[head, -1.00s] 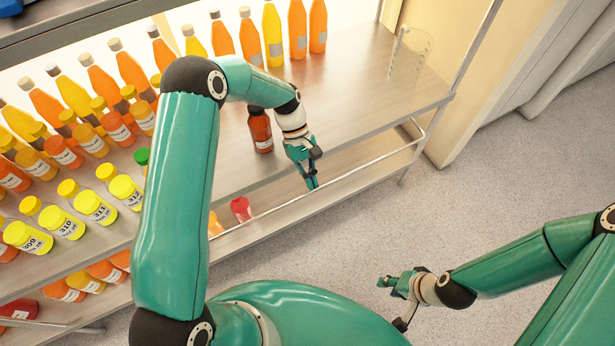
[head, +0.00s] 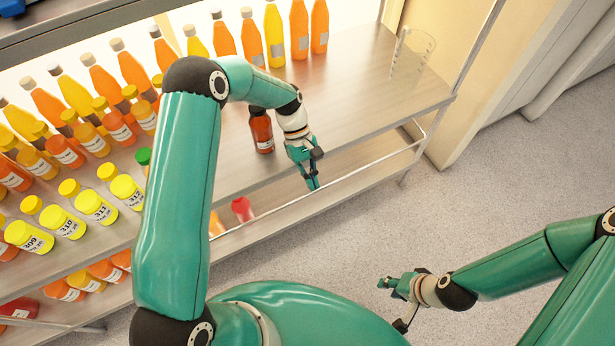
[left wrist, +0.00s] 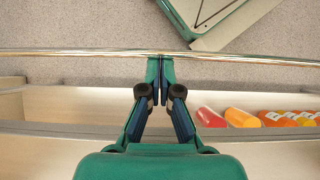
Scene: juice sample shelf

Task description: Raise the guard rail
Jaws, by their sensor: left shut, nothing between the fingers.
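The guard rail (head: 370,166) is a thin metal bar along the front of the shelf unit, low beside the lower shelf. In the left wrist view the rail (left wrist: 80,52) runs straight across the picture. My left gripper (head: 314,187) hangs in front of the upper shelf's edge, pointing down at the rail. It is shut and empty; in the left wrist view its fingertips (left wrist: 160,60) meet the rail's line, but I cannot tell whether they touch it. My right gripper (head: 381,283) is over the floor, away from the shelf; its finger opening is too small to tell.
A dark red-brown bottle (head: 261,130) stands on the upper shelf (head: 350,85) close to my left wrist. A clear beaker (head: 411,52) stands at that shelf's right end. Several juice bottles and yellow-capped jars fill the left. A red item (head: 243,209) lies low behind the rail. The floor (head: 500,160) at right is clear.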

